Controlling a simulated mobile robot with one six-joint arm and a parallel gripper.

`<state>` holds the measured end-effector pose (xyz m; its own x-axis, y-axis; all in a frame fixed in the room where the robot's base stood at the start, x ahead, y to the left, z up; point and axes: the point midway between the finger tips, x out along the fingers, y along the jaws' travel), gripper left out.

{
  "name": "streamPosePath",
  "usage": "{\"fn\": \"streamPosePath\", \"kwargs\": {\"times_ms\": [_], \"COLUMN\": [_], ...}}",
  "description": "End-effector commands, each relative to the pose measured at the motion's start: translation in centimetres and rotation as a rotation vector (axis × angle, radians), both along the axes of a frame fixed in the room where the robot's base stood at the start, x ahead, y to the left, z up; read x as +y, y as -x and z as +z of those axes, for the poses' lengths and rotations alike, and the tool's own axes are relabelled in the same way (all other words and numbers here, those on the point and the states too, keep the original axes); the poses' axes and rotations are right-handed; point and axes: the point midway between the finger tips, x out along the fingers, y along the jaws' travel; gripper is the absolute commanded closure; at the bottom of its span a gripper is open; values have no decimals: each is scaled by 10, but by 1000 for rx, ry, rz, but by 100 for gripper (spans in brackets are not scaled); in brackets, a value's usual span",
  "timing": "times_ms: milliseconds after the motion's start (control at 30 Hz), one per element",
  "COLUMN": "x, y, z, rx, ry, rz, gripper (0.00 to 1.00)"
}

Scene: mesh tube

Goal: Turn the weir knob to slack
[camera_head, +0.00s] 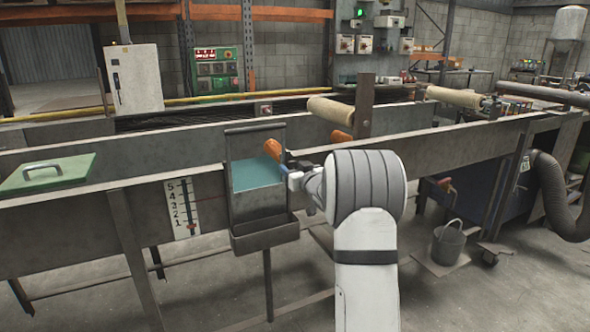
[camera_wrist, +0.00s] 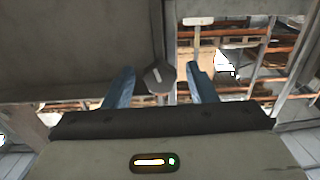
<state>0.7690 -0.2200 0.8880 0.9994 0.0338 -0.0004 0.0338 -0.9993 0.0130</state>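A dark knob with a white pointer line (camera_wrist: 158,77) shows in the wrist view, just right of a grey metal panel. The blue fingers of my gripper (camera_wrist: 160,69) stand apart on either side of it, with gaps visible. The white line runs up and slightly left. In the head view my gripper (camera_head: 284,165) is at the right side of the weir box (camera_head: 258,223), which holds a teal surface. An orange piece (camera_head: 272,149) shows just above the gripper. The dark knob cannot be made out in the head view. No slack label is readable.
A long steel trough (camera_head: 110,221) runs across the scene, with a number scale (camera_head: 182,208) left of the box. A green lid (camera_head: 45,174) lies on it at the left. Rollers (camera_head: 338,111) stand behind. A bucket (camera_head: 448,243) is on the floor at right.

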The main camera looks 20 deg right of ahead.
Motion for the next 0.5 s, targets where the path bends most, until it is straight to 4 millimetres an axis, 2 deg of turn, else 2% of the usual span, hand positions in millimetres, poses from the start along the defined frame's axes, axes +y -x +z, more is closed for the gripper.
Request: {"fn": "streamPosePath", "kwargs": {"times_ms": [67, 500], "x": [0, 0], "y": [0, 0], "z": [0, 0], "rx": [0, 0], "ry": [0, 0], "rz": [0, 0], "gripper": [55, 91]}}
